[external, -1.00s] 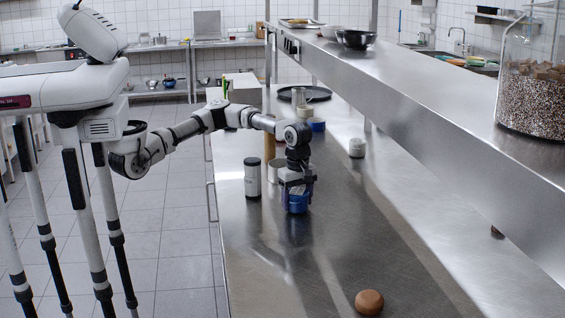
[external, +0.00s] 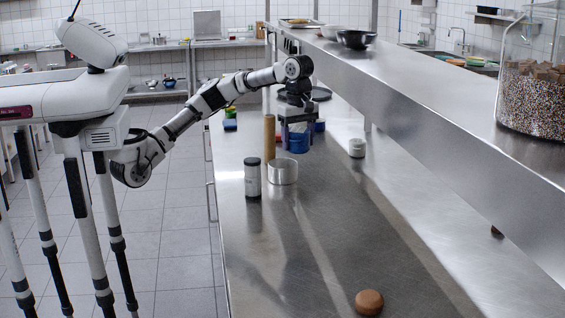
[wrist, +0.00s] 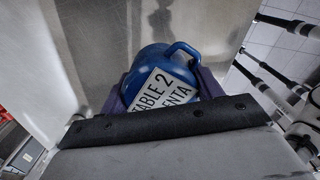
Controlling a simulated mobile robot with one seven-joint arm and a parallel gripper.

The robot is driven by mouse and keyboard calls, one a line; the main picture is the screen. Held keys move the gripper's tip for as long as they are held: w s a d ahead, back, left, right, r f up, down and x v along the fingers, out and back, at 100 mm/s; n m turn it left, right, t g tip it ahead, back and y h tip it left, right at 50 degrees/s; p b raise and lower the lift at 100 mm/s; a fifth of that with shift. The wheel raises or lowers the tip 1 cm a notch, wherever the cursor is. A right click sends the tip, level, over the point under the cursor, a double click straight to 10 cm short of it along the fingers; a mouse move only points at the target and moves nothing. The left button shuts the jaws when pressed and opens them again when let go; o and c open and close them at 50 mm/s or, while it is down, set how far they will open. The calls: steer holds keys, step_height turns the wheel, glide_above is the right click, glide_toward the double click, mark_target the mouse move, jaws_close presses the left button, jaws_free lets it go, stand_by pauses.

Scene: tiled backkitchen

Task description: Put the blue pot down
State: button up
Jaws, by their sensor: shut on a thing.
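The blue pot (external: 299,143) is held in my gripper (external: 297,128) above the steel counter (external: 330,215), near its far half. It looks upright and clear of the surface, though the exact height is hard to judge. In the wrist view the blue pot (wrist: 160,60) shows its handle and a white label reading "TABLE 2" and "ENTA". The purple fingers of my gripper (wrist: 163,92) are on either side of it, shut on it. The pot's lower part is hidden in the wrist view.
A metal tin (external: 283,171) and a black-lidded jar (external: 252,178) stand close in front. A wooden cylinder (external: 269,137) stands left of the pot. A brown round object (external: 369,302) lies at the front; the counter between is clear. A steel shelf (external: 420,100) overhangs the right side.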

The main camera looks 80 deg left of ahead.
steer(key=shift+d+r, duration=0.15)
steer(key=shift+r, duration=0.05)
steer(key=w+d+m, duration=0.1)
steer(key=d+m, duration=0.1)
steer(key=d, duration=1)
steer(key=m+p, duration=0.2)
steer(key=p, duration=0.1)
glide_above(315, 249)
step_height(315, 249, down, 15)
steer(key=shift+s+f+p, duration=0.1)
steer(key=shift+f+p, duration=0.35)
steer(key=shift+f, duration=1.9)
steer(key=shift+f, duration=0.15)
steer(key=o, duration=1.2)
